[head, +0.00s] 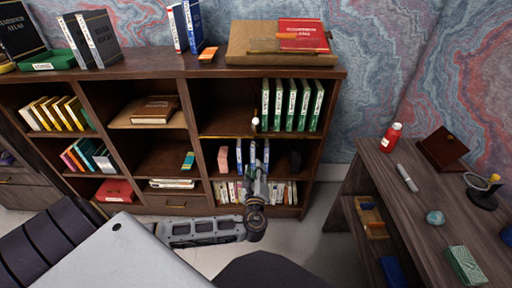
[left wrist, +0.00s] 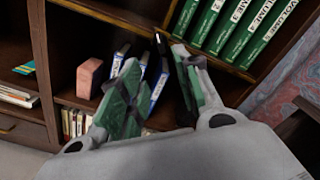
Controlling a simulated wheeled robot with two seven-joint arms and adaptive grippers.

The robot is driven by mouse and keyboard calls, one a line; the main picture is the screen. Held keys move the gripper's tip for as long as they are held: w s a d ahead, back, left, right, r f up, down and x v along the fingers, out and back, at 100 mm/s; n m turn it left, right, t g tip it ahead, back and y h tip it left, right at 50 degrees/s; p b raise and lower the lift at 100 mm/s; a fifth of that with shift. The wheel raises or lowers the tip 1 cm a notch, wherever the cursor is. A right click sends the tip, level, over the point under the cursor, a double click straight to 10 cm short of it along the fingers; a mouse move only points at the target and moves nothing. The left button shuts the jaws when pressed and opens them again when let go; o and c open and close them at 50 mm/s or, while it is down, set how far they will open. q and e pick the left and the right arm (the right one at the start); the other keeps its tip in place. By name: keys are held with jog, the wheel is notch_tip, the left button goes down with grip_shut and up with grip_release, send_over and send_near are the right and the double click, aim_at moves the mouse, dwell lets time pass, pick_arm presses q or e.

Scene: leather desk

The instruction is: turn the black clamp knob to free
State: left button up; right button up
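I cannot pick out a black clamp knob with certainty. A small pale-tipped, dark-stemmed piece (head: 254,123) stands at the front edge of the middle shelf, left of the green volumes; its pale tip also shows in the left wrist view (left wrist: 157,38). My left gripper (head: 256,176) is in front of the lower right compartment, below that piece. In the left wrist view its green-padded fingers (left wrist: 160,88) are spread with nothing seen held between them. They partly hide the blue-and-white books (left wrist: 160,80) behind. My right gripper is not in view.
Green volumes (head: 290,105) fill the right of the upper compartment. A pink block (head: 223,159) stands left of the blue books. The side desk (head: 440,215) at right holds a red bottle (head: 391,137) and a black round-based stand (head: 484,191). Floor is clear between them.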

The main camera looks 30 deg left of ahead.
aim_at(256, 144)
pick_arm(q)
jog(key=shift+w, duration=0.1)
jog(key=b+x, duration=0.2)
jog(key=x, duration=1)
jog(key=shift+w+a, duration=0.35)
jog(key=shift+w, duration=0.05)
jog(key=shift+w+a, duration=0.15)
jog(key=shift+w, duration=0.1)
grip_shut()
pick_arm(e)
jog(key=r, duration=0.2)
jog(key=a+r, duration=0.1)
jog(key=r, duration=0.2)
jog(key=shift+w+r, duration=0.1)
